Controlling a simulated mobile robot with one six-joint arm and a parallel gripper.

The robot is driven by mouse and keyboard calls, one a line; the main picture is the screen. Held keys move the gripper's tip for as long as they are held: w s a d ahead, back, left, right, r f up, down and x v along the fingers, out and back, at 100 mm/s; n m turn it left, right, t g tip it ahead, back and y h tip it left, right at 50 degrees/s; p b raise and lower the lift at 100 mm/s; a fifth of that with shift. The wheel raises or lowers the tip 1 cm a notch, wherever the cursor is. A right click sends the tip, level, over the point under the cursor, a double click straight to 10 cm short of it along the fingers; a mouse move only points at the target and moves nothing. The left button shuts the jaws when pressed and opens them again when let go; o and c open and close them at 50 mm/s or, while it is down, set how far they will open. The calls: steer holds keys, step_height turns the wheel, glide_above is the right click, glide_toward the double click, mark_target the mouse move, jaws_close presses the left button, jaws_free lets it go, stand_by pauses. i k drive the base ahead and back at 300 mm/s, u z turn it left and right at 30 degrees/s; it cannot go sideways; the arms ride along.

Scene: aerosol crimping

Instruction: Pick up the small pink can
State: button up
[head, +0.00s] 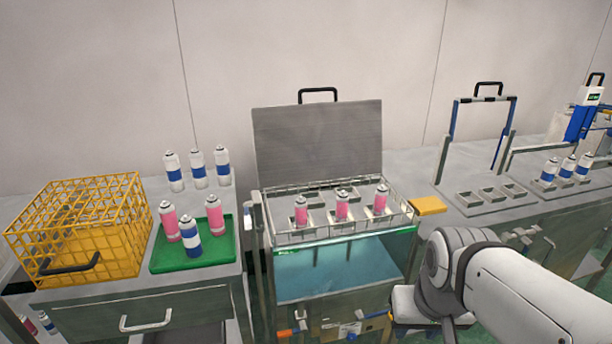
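Several pink cans with pale tops are in view. Two, a left one (170,223) and a right one (214,216), stand upright in the green tray (160,263) on the left bench. Three more, a left one (301,213), a middle one (342,207) and a right one (380,201), stand in the wire-railed rack (292,238) at the centre. The rack cans look shorter, but their lower parts are partly hidden, so I cannot tell which is the small one. My arm comes in from the lower right, in front of the right bench; my gripper is not in view.
A blue-and-white can (192,240) shares the green tray; three more (198,165) stand behind it. A yellow wire crate (110,235) is at far left. A raised grey lid (320,140) stands behind the rack. Blue-and-white cans (567,168) stand at far right.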

mark_target(301, 213)
steer(key=u, duration=0.35)
steer(key=i, duration=0.95)
steer(key=u, duration=0.7)
steer(key=k, duration=0.9)
steer(key=u, duration=0.15)
steer(key=i, duration=0.9)
steer(key=z, duration=0.05)
